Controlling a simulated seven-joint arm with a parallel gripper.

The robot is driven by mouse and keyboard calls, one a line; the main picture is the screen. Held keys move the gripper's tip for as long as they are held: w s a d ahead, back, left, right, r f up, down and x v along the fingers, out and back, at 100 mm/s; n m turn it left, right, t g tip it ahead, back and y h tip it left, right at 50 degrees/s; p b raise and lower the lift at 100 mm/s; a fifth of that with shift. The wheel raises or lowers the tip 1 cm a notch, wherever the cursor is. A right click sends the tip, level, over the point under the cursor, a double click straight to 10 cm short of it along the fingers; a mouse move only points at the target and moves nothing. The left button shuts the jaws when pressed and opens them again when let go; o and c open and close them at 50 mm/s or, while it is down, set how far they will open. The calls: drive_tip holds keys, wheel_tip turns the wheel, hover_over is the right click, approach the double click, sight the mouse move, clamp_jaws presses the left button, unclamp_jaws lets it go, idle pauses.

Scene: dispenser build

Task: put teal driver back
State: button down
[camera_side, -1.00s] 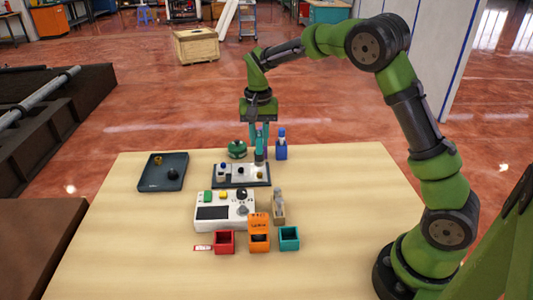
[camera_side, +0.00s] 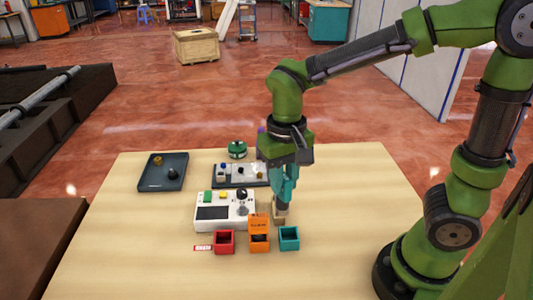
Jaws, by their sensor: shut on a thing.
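My gripper (camera_side: 285,178) points down, shut on the teal driver (camera_side: 288,187), which is held upright. The driver's lower end is just above or touching a small tan block (camera_side: 279,218) right of the white control box; the exact contact is too small to tell. My gripper hides part of the driver and the table behind it.
The white control box (camera_side: 212,224), red bin (camera_side: 224,243), orange bin (camera_side: 259,244) and teal bin (camera_side: 289,240) stand close by. Behind are a dark fixture plate (camera_side: 228,184), a green round item (camera_side: 237,149) and a dark tray (camera_side: 152,184). The table's right side is clear.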

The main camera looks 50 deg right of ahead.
drive_tip(key=shift+s+d+f, duration=0.15)
drive_tip(key=shift+s+f, duration=0.6)
drive_tip(key=shift+s, duration=0.2)
wheel_tip(320, 180, down, 8)
drive_tip(key=shift+f, duration=0.1)
drive_tip(key=shift+d+f, duration=0.1)
drive_tip(key=c, duration=0.9)
unclamp_jaws()
drive_tip(key=shift+c, duration=0.2)
